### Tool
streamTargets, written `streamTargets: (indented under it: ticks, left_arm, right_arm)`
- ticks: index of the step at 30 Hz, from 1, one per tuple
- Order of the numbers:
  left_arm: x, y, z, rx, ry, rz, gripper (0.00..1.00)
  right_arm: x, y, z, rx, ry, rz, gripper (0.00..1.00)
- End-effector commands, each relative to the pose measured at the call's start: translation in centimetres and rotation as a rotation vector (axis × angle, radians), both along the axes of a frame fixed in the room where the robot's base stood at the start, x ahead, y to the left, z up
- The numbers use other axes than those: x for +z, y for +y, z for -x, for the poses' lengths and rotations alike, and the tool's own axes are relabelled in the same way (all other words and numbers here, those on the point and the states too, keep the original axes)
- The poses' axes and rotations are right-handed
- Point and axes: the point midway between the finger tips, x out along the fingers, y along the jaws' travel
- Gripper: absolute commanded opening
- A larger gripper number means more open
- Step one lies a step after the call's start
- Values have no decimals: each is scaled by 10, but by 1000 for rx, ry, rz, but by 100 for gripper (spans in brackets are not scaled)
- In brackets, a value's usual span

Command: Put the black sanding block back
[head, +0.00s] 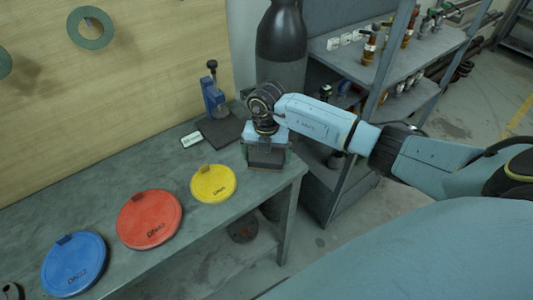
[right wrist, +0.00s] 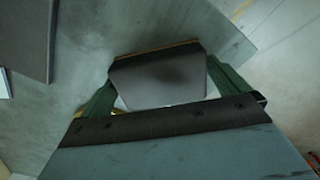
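The black sanding block (head: 266,158) is at the right end of the grey bench, close to its corner. My right gripper (head: 266,150) points down over it. In the right wrist view the block (right wrist: 160,78) shows a dark top and a thin tan edge along its far side. The green fingers of my right gripper (right wrist: 160,85) stand against its two ends, shut on it. I cannot tell whether the block touches the bench top or is just above it. My left gripper is not in view.
A dark plate (head: 221,132) with a blue fixture (head: 214,100) and a white label (head: 192,139) is left of the gripper. Yellow (head: 213,184), red (head: 149,219) and blue (head: 74,264) discs lie along the bench (head: 110,185). A shelf (head: 350,60) and dark cylinder (head: 282,40) stand behind.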

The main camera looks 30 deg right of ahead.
Motion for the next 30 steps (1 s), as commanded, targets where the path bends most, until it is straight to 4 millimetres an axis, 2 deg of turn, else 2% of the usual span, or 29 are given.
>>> streamTargets:
  ticks: [8, 11, 21, 25, 30]
  left_arm:
    - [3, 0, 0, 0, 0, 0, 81]
    - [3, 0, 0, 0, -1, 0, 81]
    - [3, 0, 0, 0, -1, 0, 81]
    - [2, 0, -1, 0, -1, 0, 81]
    - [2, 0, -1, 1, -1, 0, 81]
  right_arm:
    - [8, 0, 0, 0, -1, 0, 100]
    - [23, 0, -1, 1, -3, -1, 100]
    - [95, 0, -1, 1, -4, 0, 100]
    - [113, 0, -1, 0, -1, 0, 100]
    - [123, 0, 0, 0, 0, 0, 100]
